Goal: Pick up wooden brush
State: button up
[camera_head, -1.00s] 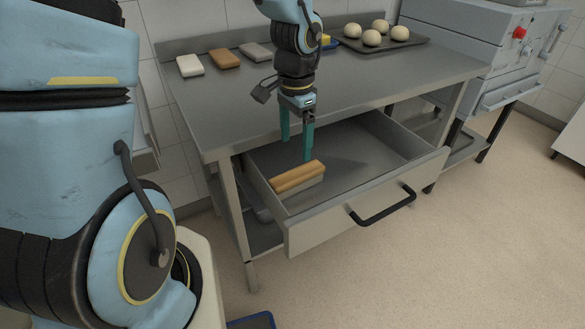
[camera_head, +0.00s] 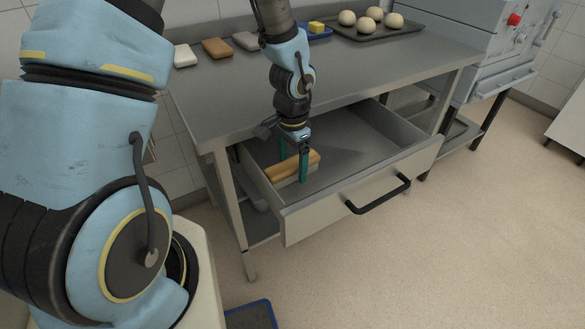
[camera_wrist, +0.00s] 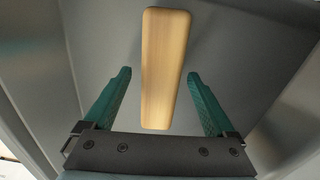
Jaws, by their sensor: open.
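The wooden brush (camera_head: 286,168) lies in the open drawer (camera_head: 360,194), near its left side. It has a light wooden back and a paler lower part. In the wrist view the wooden brush (camera_wrist: 164,65) runs lengthwise, with its near end between the two green fingers. My gripper (camera_head: 293,168) is down in the drawer at the brush, one finger on each side. In the wrist view my gripper (camera_wrist: 160,80) is open, with a gap between each finger and the wood. The far finger is partly hidden behind the brush in the head view.
The steel table (camera_head: 330,72) stands above the drawer. On it are several blocks along the left back, a blue tray (camera_head: 318,33) with a yellow piece, and a dark tray (camera_head: 400,30) with several dough balls. The drawer's right part is empty. A black handle (camera_head: 380,196) juts forward.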

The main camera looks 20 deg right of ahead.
jog(key=shift+c, duration=0.2)
grip_shut()
dwell(0.5)
